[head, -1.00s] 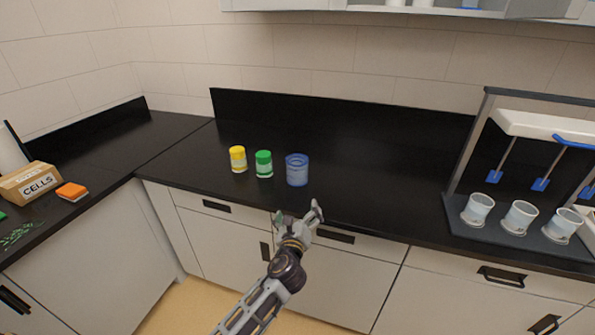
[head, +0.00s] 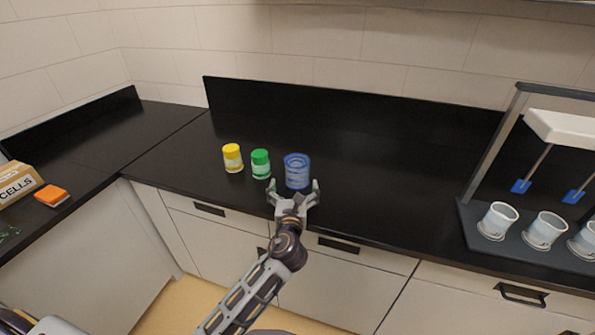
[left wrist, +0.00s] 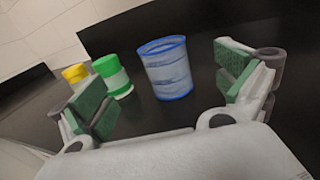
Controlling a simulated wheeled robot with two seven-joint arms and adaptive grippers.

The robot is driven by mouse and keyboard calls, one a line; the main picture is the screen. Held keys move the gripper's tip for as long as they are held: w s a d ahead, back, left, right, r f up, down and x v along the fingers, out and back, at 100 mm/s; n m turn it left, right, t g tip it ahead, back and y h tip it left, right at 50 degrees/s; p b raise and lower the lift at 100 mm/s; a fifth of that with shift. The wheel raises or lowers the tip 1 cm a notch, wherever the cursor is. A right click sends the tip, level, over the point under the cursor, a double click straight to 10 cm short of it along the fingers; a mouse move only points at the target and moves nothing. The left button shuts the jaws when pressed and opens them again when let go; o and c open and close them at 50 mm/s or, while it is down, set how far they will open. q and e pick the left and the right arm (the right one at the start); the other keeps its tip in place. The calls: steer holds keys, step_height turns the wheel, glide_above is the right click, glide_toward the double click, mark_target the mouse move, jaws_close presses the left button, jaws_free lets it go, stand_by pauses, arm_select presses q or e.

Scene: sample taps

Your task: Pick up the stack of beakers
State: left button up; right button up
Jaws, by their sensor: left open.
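The stack of beakers (head: 297,171), clear with blue rims, stands upright on the black counter in the head view. It also shows in the left wrist view (left wrist: 167,70), between and beyond my open fingers. My left gripper (head: 293,187) is open and empty, just in front of the stack, with a finger to each side of its near face. In the left wrist view the green finger pads of the left gripper (left wrist: 168,95) are spread wide. My right gripper is not in view.
A green-lidded jar (head: 260,164) stands close left of the stack, and a yellow-lidded jar (head: 232,158) is farther left. A tap stand with several white cups (head: 497,221) is at the right. The counter (head: 390,190) right of the stack is clear.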

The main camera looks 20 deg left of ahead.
mark_target(296, 169)
arm_select(q)
steer(key=shift+s+r, duration=0.15)
steer(key=shift+x, duration=4.1)
steer(key=shift+w, duration=0.3)
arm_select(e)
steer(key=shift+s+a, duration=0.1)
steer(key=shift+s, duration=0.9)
arm_select(q)
steer(key=shift+w, duration=0.1)
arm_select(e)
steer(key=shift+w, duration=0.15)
